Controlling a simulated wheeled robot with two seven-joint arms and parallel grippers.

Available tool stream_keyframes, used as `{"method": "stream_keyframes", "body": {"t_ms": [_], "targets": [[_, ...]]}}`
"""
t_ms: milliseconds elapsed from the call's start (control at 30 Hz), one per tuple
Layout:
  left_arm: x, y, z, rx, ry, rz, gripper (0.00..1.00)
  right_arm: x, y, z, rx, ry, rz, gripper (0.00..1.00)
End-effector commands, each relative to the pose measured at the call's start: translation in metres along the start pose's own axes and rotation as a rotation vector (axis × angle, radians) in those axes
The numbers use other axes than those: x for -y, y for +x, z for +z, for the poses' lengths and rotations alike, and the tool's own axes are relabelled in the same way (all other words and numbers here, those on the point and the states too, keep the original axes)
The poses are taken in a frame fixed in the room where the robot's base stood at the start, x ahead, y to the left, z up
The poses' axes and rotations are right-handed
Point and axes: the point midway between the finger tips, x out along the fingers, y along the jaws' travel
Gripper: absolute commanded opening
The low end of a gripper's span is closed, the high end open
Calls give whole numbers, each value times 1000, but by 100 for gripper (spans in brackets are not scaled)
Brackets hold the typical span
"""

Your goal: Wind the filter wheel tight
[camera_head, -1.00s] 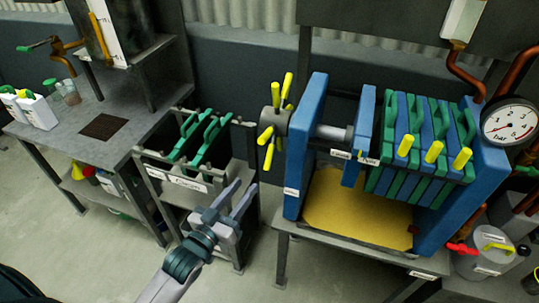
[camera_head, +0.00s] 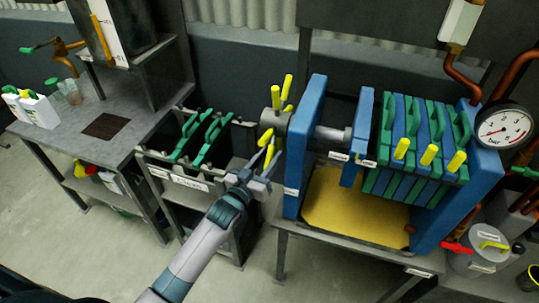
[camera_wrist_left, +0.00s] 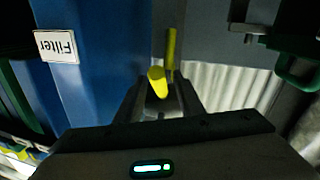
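The filter wheel (camera_head: 276,123) is a grey hub with several yellow handles, on the left face of the filter press's blue end frame (camera_head: 304,150). A grey screw shaft (camera_head: 331,138) runs from the frame to a blue pressing plate (camera_head: 361,140). Green and blue filter plates (camera_head: 415,140) stand right of it. My left gripper (camera_head: 262,160) is at the wheel's lower handles, fingers apart. In the left wrist view, a yellow handle (camera_wrist_left: 157,80) shows between the fingertips of my left gripper (camera_wrist_left: 158,95); I cannot tell if they touch it. My right gripper is out of view.
A pressure gauge (camera_head: 503,128) is at the right. A yellow-bottomed tray (camera_head: 350,207) lies under the press. A rack with green-handled plates (camera_head: 200,140) stands left of the wheel, close to my left arm. A grey bench (camera_head: 70,125) is further left.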

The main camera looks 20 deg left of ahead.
Motion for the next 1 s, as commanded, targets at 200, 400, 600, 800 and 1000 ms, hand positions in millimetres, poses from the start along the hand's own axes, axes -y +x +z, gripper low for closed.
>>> {"method": "stream_keyframes", "body": {"t_ms": [200, 400, 600, 800, 1000], "targets": [[0, 4, 0, 0, 0, 0, 35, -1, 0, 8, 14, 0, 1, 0], [0, 4, 0, 0, 0, 0, 25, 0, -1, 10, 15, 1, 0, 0], [0, 4, 0, 0, 0, 0, 0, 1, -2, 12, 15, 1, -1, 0], [0, 4, 1, -2, 1, 1, 0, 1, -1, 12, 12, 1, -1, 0], [1, 5, 4, -18, 4, 4, 0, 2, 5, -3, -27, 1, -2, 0]]}}
